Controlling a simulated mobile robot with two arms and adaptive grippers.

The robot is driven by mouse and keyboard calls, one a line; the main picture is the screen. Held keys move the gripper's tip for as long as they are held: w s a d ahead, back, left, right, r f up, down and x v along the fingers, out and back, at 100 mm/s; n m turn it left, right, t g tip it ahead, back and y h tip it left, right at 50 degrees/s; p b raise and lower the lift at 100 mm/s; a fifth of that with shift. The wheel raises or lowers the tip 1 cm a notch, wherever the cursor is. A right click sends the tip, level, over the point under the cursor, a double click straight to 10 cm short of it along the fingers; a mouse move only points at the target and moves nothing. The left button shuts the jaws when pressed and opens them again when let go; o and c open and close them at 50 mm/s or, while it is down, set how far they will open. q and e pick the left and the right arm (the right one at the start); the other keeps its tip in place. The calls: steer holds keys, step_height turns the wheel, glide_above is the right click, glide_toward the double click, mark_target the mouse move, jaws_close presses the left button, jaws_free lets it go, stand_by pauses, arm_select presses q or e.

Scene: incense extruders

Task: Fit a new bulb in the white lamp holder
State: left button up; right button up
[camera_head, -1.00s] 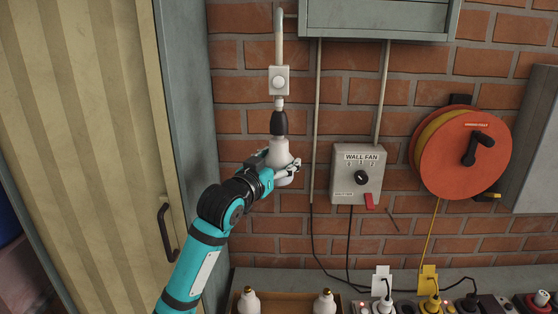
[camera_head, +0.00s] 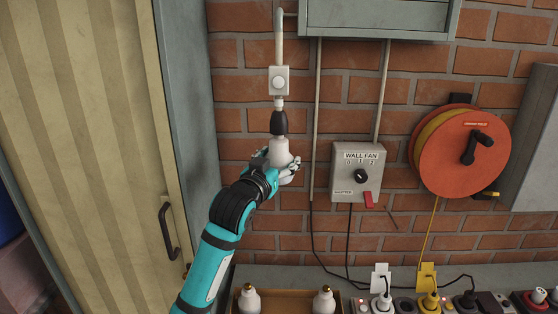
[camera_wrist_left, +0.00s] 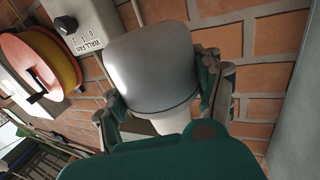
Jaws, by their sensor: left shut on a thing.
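A pale white bulb (camera_head: 279,153) hangs with its neck up against the lamp holder (camera_head: 279,122), which looks black with a white collar above it. I cannot tell whether the bulb's base is seated, because the holder hides it. My left gripper (camera_head: 282,171) is shut around the lower part of the bulb. In the left wrist view the bulb (camera_wrist_left: 152,72) fills the middle, with the gripper's fingers (camera_wrist_left: 162,100) on either side of it. Two more white bulbs, a left one (camera_head: 249,301) and a right one (camera_head: 323,302), stand in a wooden tray (camera_head: 287,301). My right gripper is not in view.
A white switch box (camera_head: 279,81) sits on the conduit above the holder. A grey wall fan box (camera_head: 358,173) and an orange cable reel (camera_head: 463,152) are on the brick wall to the right. A cabinet door with a dark handle (camera_head: 167,231) stands left. Plugs line the bench.

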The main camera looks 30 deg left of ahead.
arm_select(q)
steer(key=shift+y, duration=0.3)
steer(key=shift+n+y+p, duration=0.3)
steer(key=shift+n+y, duration=0.2)
